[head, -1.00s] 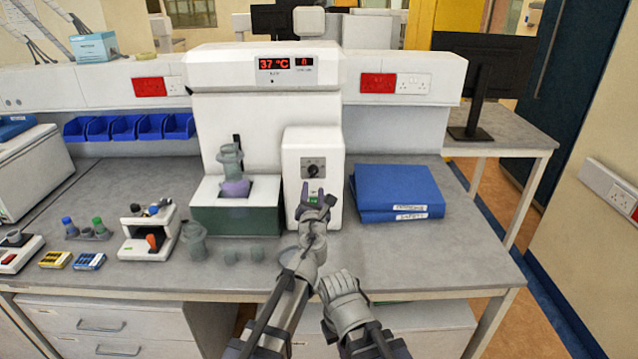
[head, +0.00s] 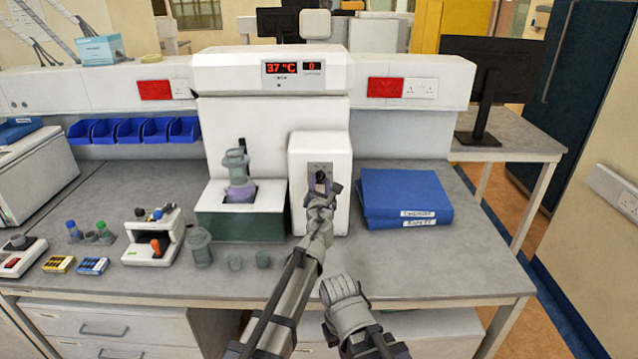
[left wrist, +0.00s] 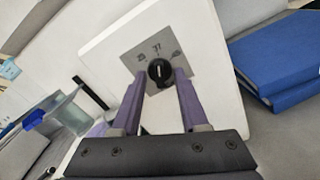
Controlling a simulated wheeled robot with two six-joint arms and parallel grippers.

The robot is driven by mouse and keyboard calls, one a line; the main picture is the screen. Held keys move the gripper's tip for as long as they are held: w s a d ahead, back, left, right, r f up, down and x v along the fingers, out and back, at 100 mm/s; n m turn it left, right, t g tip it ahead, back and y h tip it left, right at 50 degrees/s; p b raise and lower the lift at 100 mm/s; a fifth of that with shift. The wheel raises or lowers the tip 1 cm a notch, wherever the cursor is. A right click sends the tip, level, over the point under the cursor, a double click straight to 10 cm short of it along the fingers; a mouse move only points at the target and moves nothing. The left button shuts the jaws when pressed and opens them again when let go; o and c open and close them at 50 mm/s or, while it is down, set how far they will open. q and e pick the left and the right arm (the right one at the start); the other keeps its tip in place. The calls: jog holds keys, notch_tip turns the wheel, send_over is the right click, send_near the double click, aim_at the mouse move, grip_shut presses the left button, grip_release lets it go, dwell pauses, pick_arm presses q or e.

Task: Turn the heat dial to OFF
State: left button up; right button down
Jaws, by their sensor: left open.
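The heat dial is a black round knob (left wrist: 160,72) with a white pointer line, on a grey plate (head: 320,167) on the front of a white box. In the left wrist view its pointer points up toward the 37 mark; the marks on either side are too blurred to read. My left gripper (left wrist: 160,84) is open, with one purple finger on each side of the knob. I cannot tell whether the fingers touch it. In the head view the left gripper (head: 320,187) partly covers the dial and plate.
The instrument's red display (head: 279,68) reads 37 °C. Blue binders (head: 405,193) lie right of the dial box. A grey lidded vessel (head: 237,172) stands on the unit to its left. A small jar (head: 199,246) stands on the bench in front.

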pick_arm(q)
jog(key=shift+c, duration=0.4)
grip_shut()
jog(key=n, duration=1.9)
jog(key=shift+n, duration=0.3)
dwell(0.6)
